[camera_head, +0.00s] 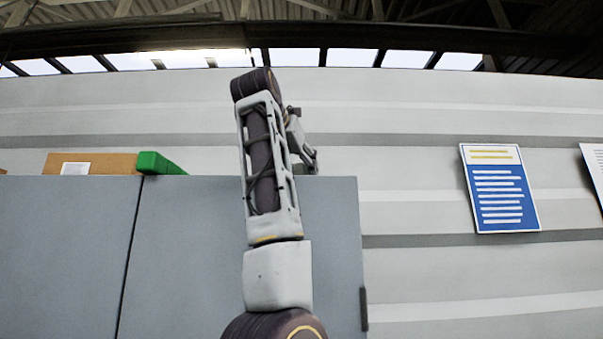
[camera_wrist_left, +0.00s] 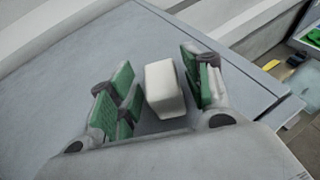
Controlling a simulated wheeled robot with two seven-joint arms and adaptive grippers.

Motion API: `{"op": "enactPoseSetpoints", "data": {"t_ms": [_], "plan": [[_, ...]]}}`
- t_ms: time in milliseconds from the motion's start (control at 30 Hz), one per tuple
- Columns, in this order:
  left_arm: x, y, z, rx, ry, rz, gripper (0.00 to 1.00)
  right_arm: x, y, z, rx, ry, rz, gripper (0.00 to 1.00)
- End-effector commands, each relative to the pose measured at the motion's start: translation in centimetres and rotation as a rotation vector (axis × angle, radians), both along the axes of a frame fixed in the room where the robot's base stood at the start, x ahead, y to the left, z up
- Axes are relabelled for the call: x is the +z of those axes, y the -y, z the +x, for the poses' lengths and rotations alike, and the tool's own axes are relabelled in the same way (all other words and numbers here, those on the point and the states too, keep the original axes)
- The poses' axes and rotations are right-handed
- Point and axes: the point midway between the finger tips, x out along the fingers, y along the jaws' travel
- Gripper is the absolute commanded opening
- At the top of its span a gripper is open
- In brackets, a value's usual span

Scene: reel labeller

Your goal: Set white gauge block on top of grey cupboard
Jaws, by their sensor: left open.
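The white gauge block (camera_wrist_left: 165,88) is between the open fingers of my left gripper (camera_wrist_left: 160,88) in the left wrist view. It appears to rest on the grey top of the cupboard (camera_wrist_left: 240,65), with gaps between it and the green finger pads. In the head view my left arm rises in front of the grey cupboard (camera_head: 75,250), and my left gripper (camera_head: 310,158) is partly hidden behind the arm at the cupboard's top edge. The block cannot be made out there. My right gripper is in neither view.
A brown box (camera_head: 110,163) with a white label and a green object (camera_head: 160,163) are on the cupboard's top at the left. A blue poster (camera_head: 500,188) hangs on the wall at right. The cupboard top around the block looks clear.

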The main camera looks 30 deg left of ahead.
Motion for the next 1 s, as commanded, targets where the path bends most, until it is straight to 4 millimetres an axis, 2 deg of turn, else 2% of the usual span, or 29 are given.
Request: {"op": "enactPoseSetpoints", "data": {"t_ms": [400,1000], "plan": [[1.5,0.7,-4.0,-0.002,0.0,0.0,0.49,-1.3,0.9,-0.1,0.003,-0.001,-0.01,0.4],[3.1,1.3,-7.8,-0.003,0.0,0.001,0.49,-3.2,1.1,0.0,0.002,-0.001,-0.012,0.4]]}}
